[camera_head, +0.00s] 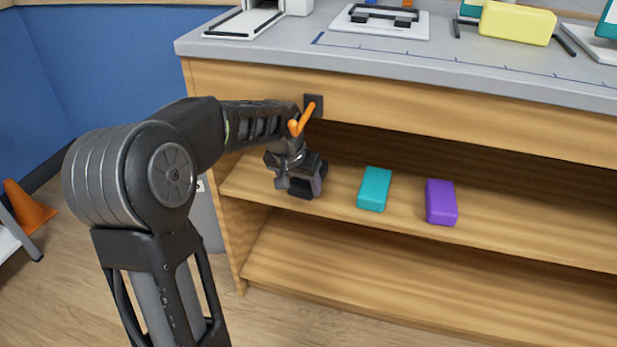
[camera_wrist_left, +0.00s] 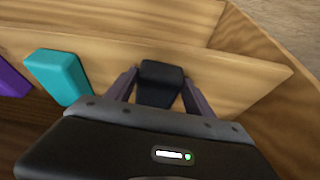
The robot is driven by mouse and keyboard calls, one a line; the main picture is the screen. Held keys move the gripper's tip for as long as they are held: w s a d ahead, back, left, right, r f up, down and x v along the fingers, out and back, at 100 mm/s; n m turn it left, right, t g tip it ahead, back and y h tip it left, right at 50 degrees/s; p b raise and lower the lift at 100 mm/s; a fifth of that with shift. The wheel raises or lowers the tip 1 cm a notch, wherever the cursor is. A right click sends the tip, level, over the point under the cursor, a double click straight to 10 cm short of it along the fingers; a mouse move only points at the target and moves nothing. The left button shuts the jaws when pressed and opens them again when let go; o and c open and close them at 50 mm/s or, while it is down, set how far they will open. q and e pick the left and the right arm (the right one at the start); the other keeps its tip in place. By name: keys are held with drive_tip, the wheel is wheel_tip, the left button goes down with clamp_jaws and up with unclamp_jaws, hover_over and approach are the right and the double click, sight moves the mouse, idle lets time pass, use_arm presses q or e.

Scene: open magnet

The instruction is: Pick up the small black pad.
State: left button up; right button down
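The small black pad (camera_wrist_left: 160,83) sits between the two fingers of my left gripper (camera_wrist_left: 161,80) in the left wrist view. The fingertips lie along its two sides, with no clear gap at the tips. In the head view my left gripper (camera_head: 305,183) points down at the left end of the upper shelf, and the black pad (camera_head: 303,191) shows only partly beneath it. Whether the pad touches the shelf cannot be told. My right gripper is not in view.
A teal block (camera_head: 374,189) and a purple block (camera_head: 441,202) lie on the shelf (camera_head: 520,238) to the right of my left gripper. The grey countertop (camera_head: 330,58) and its wooden front overhang the shelf. An orange handle (camera_head: 302,119) shows close to my left wrist.

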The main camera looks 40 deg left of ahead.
use_arm(q)
drive_tip(key=c, duration=0.9)
drive_tip(key=shift+o, duration=0.2)
drive_tip(key=shift+r, duration=0.1)
drive_tip(key=shift+r+p, duration=0.15)
drive_tip(key=shift+p, duration=0.45)
drive_tip(key=s+d+p, duration=0.2)
drive_tip(key=s, duration=0.6)
drive_tip(key=s+d+p, duration=0.2)
drive_tip(key=s, duration=0.7)
drive_tip(key=shift+s+d+p, duration=0.2)
drive_tip(key=shift+d+p, duration=0.05)
drive_tip(key=shift+p, duration=0.1)
